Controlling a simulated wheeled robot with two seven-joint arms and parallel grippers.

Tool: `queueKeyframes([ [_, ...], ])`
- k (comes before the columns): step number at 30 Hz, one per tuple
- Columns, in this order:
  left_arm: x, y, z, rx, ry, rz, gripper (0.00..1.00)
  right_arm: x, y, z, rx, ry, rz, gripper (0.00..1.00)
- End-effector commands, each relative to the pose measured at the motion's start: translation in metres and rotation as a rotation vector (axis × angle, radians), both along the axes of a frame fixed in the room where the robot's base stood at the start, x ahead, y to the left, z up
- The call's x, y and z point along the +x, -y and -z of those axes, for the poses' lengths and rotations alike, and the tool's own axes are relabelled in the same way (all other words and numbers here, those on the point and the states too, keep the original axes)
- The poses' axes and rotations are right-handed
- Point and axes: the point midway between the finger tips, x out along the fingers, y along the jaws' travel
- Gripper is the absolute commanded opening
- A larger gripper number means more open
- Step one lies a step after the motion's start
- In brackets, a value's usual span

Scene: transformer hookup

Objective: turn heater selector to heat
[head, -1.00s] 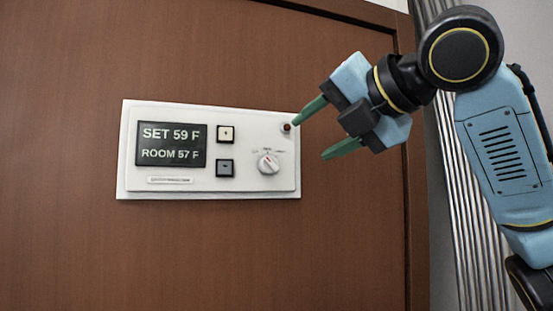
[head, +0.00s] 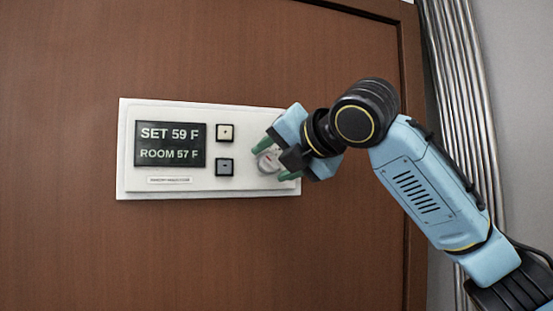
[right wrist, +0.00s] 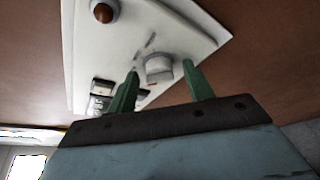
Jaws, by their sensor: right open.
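The heater selector is a round white knob (head: 268,160) on the right part of a white wall panel (head: 160,115). In the head view my right gripper (head: 267,162) partly covers it. In the right wrist view the knob (right wrist: 158,68) shows between the two green fingers of my right gripper (right wrist: 160,88), which are open on either side of it. I cannot tell whether a finger touches the knob. The selector's labels are too blurred to read. My left gripper is not in view.
The panel's dark display (head: 170,144) reads SET 59 F and ROOM 57 F. A light button (head: 225,133) and a grey button (head: 225,167) sit left of the knob. A reddish-brown round piece (right wrist: 104,12) is on the panel. The brown wall around is clear.

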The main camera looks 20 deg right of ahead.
Motion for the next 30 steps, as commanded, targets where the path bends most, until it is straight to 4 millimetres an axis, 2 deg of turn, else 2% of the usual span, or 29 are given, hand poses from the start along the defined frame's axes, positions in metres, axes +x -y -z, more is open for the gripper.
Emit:
queueKeyframes([
  [1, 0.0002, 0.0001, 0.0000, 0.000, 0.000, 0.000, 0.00, -0.0001, -0.0001, 0.0000, 0.000, 0.000, 0.000, 0.48],
  [10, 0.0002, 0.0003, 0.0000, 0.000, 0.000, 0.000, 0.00, -0.0005, -0.0001, -0.0002, 0.000, 0.000, 0.000, 0.08],
  [20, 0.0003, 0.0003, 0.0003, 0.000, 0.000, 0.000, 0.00, -0.0006, 0.0003, 0.0001, 0.051, -0.001, -0.002, 0.07],
  [30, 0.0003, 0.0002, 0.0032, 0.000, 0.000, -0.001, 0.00, -0.0005, 0.0012, 0.0028, 0.286, -0.011, -0.003, 0.07],
])
